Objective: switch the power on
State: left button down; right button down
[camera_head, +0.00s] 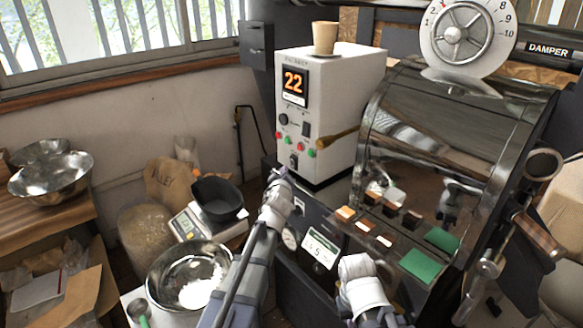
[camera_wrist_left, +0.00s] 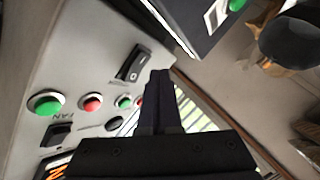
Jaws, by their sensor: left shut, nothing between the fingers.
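The white control box (camera_head: 310,110) stands upright with an orange 22 display, a knob, a row of red and green buttons and dark switches. A black rocker switch (camera_head: 294,160) sits low on its front; the same switch shows in the left wrist view (camera_wrist_left: 133,63). Another dark switch (camera_head: 306,128) is higher up, beside the knob, and also shows in the left wrist view (camera_wrist_left: 58,133). My left gripper (camera_head: 281,172) is shut and empty, just below and in front of the lower rocker; its fingertips (camera_wrist_left: 160,76) appear beside that switch. Contact cannot be told. My right gripper's fingers are not visible.
A paper cup (camera_head: 325,37) stands on the box. A wooden handle (camera_head: 338,136) sticks out right of the buttons, near the dark roaster drum (camera_head: 440,120). A scale (camera_head: 190,222) with a black scoop and a steel bowl (camera_head: 188,275) are to the left.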

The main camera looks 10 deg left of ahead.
pick_arm(q)
jog(key=s+a, duration=0.3)
jog(key=shift+s+r+p, duration=0.3)
jog(key=shift+s, duration=0.1)
dwell(0.5)
jog(key=s+d+f+m+g, duration=0.7)
jog(key=s+d+f+g, duration=0.3)
jog(key=s+f, duration=0.45)
jog(key=s+d+f+m+g+h, duration=0.1)
jog(key=s+d+f+m+g, duration=0.2)
jog(key=s, duration=0.6)
jog(key=s+d+f+m+g, duration=0.1)
jog(key=s+d+m+g, duration=0.25)
jog(key=s, duration=0.65)
notch_tip(320, 180, up, 13)
jog(key=p, duration=1.2)
jog(key=shift+s+d+f+m+p, duration=0.2)
jog(key=shift+d+m+p, duration=0.1)
jog(key=shift+m, duration=0.05)
